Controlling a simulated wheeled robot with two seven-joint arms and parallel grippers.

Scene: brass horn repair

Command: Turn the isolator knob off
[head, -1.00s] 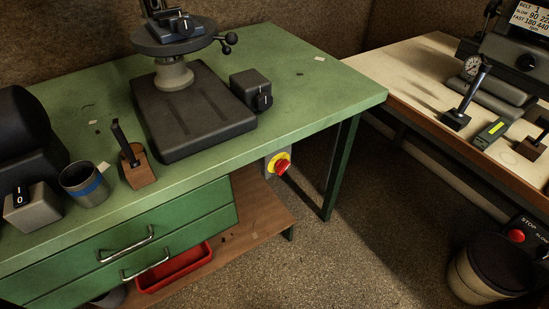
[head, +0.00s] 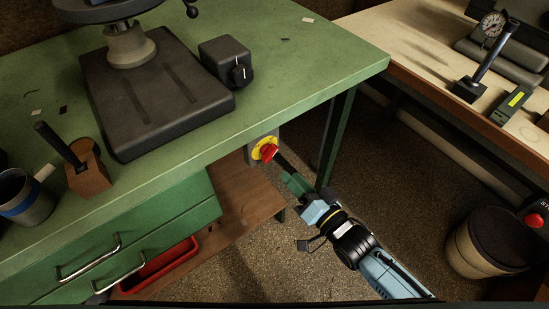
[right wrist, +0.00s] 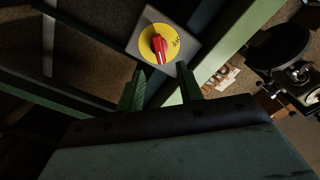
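The isolator knob (head: 268,152) is a red handle on a yellow disc, on a grey box under the green bench's front edge. In the right wrist view the knob (right wrist: 160,48) stands nearly upright in the picture, leaning slightly; small dark lettering beside it is too small to read. My right gripper (head: 283,168) reaches up from the lower right, its tips close to the knob. In the right wrist view its two green fingers (right wrist: 162,88) are spread with nothing between them, and the knob is just beyond them. Contact is not visible. My left gripper is out of view.
The green bench (head: 285,75) overhangs the knob, with a bench leg (head: 338,135) just right of it. A wooden lower shelf (head: 245,205) and red tray (head: 160,268) lie below left. A bin (head: 480,250) stands right; the floor between is open.

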